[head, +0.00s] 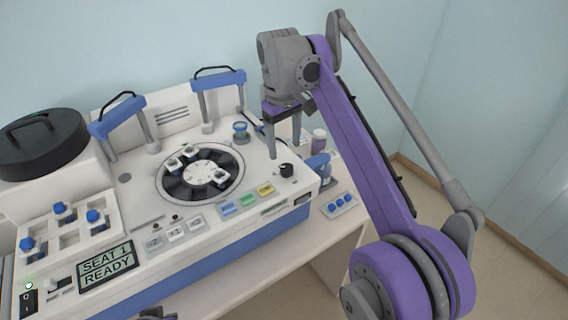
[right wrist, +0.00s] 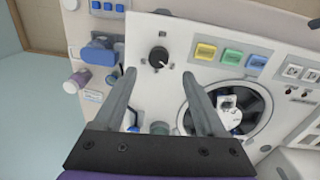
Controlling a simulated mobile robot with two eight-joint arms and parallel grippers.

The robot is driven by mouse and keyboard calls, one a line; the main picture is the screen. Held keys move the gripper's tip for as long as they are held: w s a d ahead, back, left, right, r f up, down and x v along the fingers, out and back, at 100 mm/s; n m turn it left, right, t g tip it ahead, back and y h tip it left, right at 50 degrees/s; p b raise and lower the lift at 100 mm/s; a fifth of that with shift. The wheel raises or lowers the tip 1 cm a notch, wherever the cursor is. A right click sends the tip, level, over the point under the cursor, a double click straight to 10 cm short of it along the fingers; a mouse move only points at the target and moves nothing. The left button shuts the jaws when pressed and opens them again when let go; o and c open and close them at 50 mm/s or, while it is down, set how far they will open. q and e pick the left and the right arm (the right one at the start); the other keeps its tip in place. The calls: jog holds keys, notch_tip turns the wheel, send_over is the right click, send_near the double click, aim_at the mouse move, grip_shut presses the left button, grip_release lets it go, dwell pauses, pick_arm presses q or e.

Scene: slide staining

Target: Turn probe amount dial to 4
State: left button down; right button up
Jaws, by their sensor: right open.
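The black dial (head: 286,170) sits on the white machine's top near its right front corner. In the right wrist view the same dial (right wrist: 158,57) is a round black knob with a pale pointer line; its markings are too small to read. My right gripper (head: 285,150) is open, its grey fingers pointing down just behind and above the dial. In the right wrist view the gripper's fingertips (right wrist: 157,72) spread to either side of the dial, with nothing between them. A small dark part at the head view's bottom edge may be my left gripper; its jaws cannot be made out.
Blue, green and yellow buttons (head: 265,190) lie left of the dial. A round carousel (head: 200,174) with slide holders is farther left. A screen (head: 106,267) reads "SEAT 1 READY". Bottles (head: 319,140) and a blue-capped pad (head: 339,205) stand at the right.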

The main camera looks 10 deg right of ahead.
aim_at(286, 166)
jog(key=f, duration=0.7)
jog(key=shift+w+d+b, duration=0.2)
jog(key=shift+d+b, duration=0.05)
jog(key=shift+b, duration=0.15)
grip_shut()
